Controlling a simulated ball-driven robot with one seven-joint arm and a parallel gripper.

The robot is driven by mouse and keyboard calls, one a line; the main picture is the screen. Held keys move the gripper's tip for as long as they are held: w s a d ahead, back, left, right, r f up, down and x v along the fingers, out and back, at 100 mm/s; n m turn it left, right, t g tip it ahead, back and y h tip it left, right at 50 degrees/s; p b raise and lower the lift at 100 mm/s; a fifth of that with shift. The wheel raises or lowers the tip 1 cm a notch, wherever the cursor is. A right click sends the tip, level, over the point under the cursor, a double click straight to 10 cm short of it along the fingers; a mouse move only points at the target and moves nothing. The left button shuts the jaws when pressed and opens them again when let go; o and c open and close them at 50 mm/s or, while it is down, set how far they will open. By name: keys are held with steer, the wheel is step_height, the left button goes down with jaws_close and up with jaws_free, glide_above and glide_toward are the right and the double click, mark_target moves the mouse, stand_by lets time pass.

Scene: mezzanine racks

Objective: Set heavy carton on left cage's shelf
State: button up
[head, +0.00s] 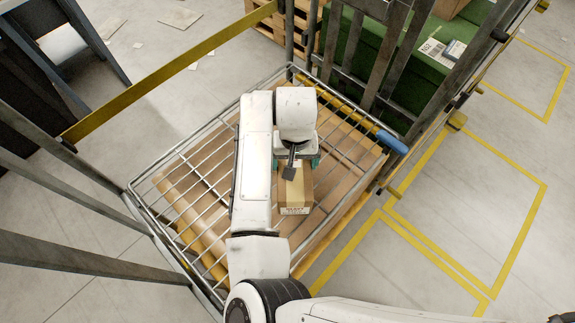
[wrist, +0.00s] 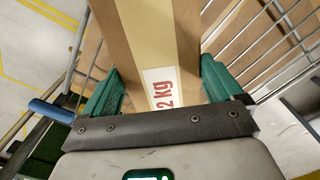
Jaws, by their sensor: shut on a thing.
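The carton (head: 295,193) is brown with a lengthwise tape strip, and a printed label shows on its near end in the head view. In the wrist view the carton (wrist: 160,40) bears a white label with red "2 kg" lettering. My gripper (head: 300,162) is shut on the carton; its teal fingers press both sides in the wrist view (wrist: 160,85). The carton is over the wire shelf (head: 200,170) of a roll cage. I cannot tell whether it touches the shelf. My arm hides part of the carton and shelf.
A brown board shows beneath the shelf wires. The cage has grey uprights, a yellow bar (head: 165,75) and a blue handle (head: 391,142). A green crate (head: 375,65) stands behind at right. Yellow-lined floor (head: 475,210) at right is clear.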

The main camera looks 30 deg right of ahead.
steer(key=shift+w+d+f+b, duration=0.2)
steer(key=shift+d+f+b, duration=0.1)
steer(key=shift+f, duration=0.05)
steer(key=f+b, duration=0.1)
steer(key=b, duration=0.1)
steer(key=f+b, duration=0.1)
steer(key=f, duration=0.1)
steer(key=shift+w+d+f+b, duration=0.1)
steer(key=shift+d+f+b, duration=0.1)
steer(key=shift+b, duration=0.15)
steer(key=o, duration=1.7)
steer(key=shift+f, duration=0.15)
step_height(320, 180, up, 12)
steer(key=shift+r+b, duration=0.15)
steer(key=shift+b, duration=0.3)
steer(key=shift+d, duration=0.1)
